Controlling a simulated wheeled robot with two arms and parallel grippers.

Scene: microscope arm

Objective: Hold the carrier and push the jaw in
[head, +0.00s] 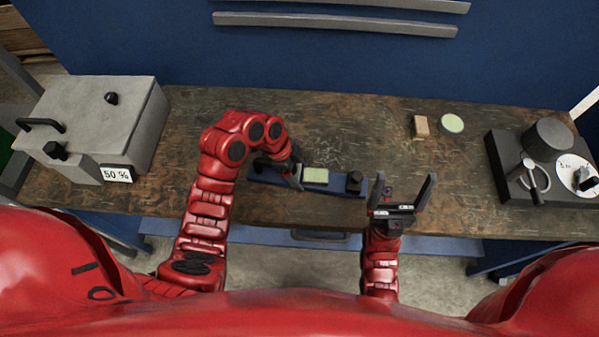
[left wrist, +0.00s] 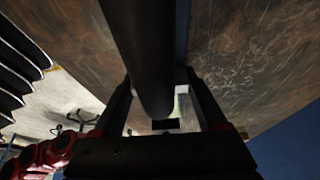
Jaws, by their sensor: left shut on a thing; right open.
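The carrier (head: 335,189) is a low blue bar lying near the table's front edge. A pale green block (head: 315,175) sits on its middle, and a black knob-like part (head: 354,182) stands at its right end; I cannot tell which part is the jaw. My left gripper (head: 292,176) is shut at the carrier's left end, partly hiding it. In the left wrist view a thick black cylinder (left wrist: 143,50) runs between the fingers of this gripper (left wrist: 163,92). My right gripper (head: 407,184) is open and empty, fingers pointing away from me, right of the carrier and apart from it.
A grey box (head: 98,112) with a "50 %" label stands at the left. A small wooden block (head: 420,127) and a pale green disc (head: 452,123) lie at the back right. A black device (head: 515,170) stands at the right end. The back middle of the table (head: 340,115) is clear.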

